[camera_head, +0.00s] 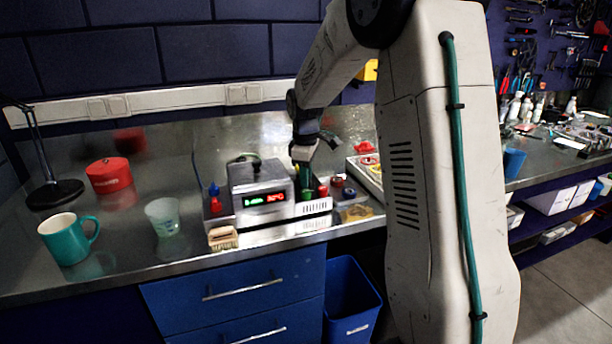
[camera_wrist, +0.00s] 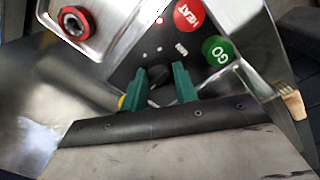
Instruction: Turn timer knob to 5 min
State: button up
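The metal heater box (camera_head: 262,190) stands on the bench with a small lit display (camera_head: 265,199); its green digits are too small to read surely, its red part looks like a temperature. In the wrist view a dark round timer knob (camera_wrist: 159,74) sits on the dark control panel (camera_wrist: 128,68), near small white marks I cannot read. My gripper (camera_wrist: 160,78) has its two green fingers apart, one on each side of the knob. I cannot tell whether they touch it. In the head view my gripper (camera_head: 302,152) points down at the box's right side.
A red HEAT button (camera_wrist: 189,14) and a green GO button (camera_wrist: 217,50) lie close to the fingers. A red and black round part (camera_wrist: 75,22) sits in a metal tray.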

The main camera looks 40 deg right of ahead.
jog(key=shift+m, duration=0.3)
jog(key=m, duration=0.3)
jog(key=shift+m, duration=0.4)
jog(key=m, duration=0.4)
jog(key=shift+w+m+g, duration=0.1)
jog(key=shift+m+g, duration=0.2)
jog(key=m, duration=0.8)
jog(key=shift+w+g, duration=0.1)
jog(key=shift+g, duration=0.2)
jog(key=shift+m, duration=0.4)
jog(key=o, duration=1)
jog(key=shift+c, duration=0.2)
jog(key=shift+r, duration=0.1)
